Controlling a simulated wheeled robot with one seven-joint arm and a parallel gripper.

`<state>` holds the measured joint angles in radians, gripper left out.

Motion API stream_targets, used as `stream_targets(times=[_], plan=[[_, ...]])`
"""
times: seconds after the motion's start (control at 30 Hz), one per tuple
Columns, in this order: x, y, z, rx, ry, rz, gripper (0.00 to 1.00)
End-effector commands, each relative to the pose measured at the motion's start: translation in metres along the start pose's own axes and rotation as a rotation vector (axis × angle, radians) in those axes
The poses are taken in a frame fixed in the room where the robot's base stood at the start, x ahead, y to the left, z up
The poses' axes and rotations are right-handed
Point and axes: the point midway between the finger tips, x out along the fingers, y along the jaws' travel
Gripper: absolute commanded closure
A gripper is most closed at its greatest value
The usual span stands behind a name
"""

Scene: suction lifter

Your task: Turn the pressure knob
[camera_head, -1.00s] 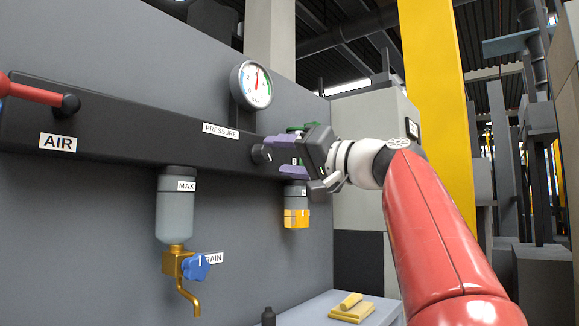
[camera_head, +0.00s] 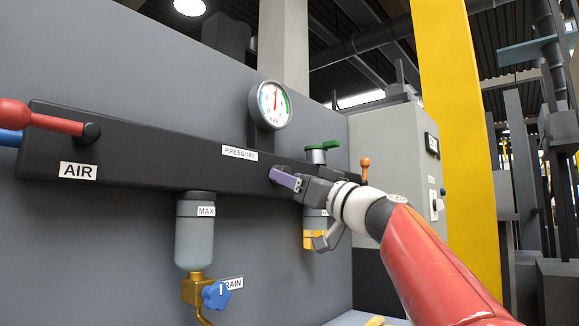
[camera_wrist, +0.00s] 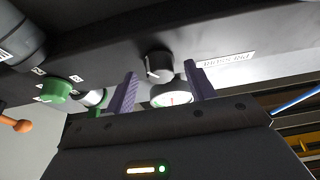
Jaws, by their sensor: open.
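The pressure knob (camera_wrist: 160,66) is a dark round knob with a pale pointer line on the black manifold bar (camera_head: 150,158). In the wrist view it shows ahead of and between my two purple fingers, with no contact visible. My gripper (camera_wrist: 160,72) is open and empty. In the head view my gripper (camera_head: 285,179) is at the bar, just right of and below the PRESSURE label (camera_head: 240,153), and hides most of the knob. The gauge (camera_head: 270,105) above has its needle pointing nearly straight up; it also shows in the wrist view (camera_wrist: 172,98).
A MAX bowl (camera_head: 195,235) with a blue drain knob (camera_head: 216,295) hangs to the left. A red AIR lever (camera_head: 45,118) is far left.

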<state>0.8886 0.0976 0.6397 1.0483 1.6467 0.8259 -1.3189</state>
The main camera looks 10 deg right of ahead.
Motion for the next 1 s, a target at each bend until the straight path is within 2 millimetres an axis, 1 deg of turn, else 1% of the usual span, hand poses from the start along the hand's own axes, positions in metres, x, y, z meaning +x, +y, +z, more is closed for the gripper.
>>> stream_targets(times=[0.03,0.13,0.4,0.43,0.73,1.0], plan=[[0.0065,0.0002,-0.003,0.001,0.0,-0.001,0.45],[0.0123,-0.0004,-0.0015,-0.001,0.0,-0.001,0.45],[0.0135,-0.0001,0.0005,-0.001,0.0,0.001,0.45],[0.0135,-0.0001,0.0005,-0.001,-0.001,0.001,0.47],[0.0133,-0.0001,0.0004,-0.001,-0.001,0.001,0.86],[0.0132,-0.001,0.001,0.025,0.0,0.012,0.86]])
